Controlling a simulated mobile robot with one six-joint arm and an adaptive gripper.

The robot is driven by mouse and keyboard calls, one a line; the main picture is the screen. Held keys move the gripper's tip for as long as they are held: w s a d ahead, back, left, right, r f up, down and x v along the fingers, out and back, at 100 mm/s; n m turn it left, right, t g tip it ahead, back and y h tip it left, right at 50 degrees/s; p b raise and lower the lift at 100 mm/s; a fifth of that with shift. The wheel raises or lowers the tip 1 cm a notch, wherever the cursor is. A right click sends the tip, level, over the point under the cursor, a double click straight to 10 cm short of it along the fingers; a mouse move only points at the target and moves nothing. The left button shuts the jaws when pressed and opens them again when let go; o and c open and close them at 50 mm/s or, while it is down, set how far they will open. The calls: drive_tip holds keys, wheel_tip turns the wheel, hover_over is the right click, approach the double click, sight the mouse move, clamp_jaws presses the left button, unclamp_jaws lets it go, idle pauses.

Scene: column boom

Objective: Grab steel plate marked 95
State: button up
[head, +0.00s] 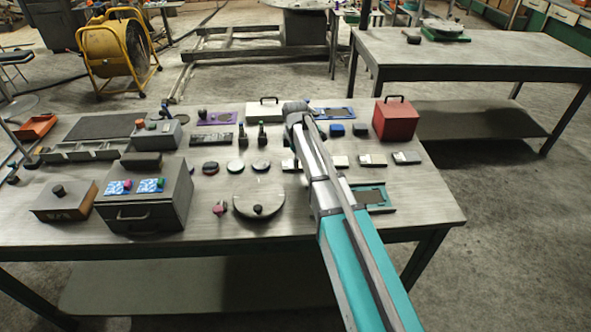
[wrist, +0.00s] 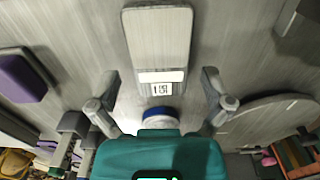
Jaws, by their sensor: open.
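A pale grey, rounded steel plate (wrist: 158,42) lies straight ahead in the wrist view. It has a white strip and a small printed label (wrist: 161,88) at its near end, too small to read surely as 95. My gripper (wrist: 160,80) is open, with one finger on each side of the plate's near end and nothing between them held.
The bench (head: 420,205) is crowded with a grey drawer box (head: 145,200), a round lidded disc (head: 259,203), a red box (head: 396,120) and a teal tray (head: 375,197). A purple block (wrist: 22,78) lies left in the wrist view. The bench's right front corner is clear.

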drive_tip(key=shift+f+b, duration=0.5)
drive_tip(key=shift+f, duration=0.3)
drive_tip(key=c, duration=1.1)
drive_tip(key=shift+r, duration=0.15)
drive_tip(key=shift+c, duration=0.2)
wheel_tip(320, 180, up, 3)
drive_tip(key=p, duration=0.3)
drive_tip(key=shift+f, duration=0.2)
drive_tip(key=s+d+r+p, duration=0.2)
drive_tip(key=s+r+p, duration=0.8)
drive_tip(key=s, duration=0.3)
drive_tip(key=shift+s, duration=0.4)
drive_tip(key=shift+r, duration=0.1)
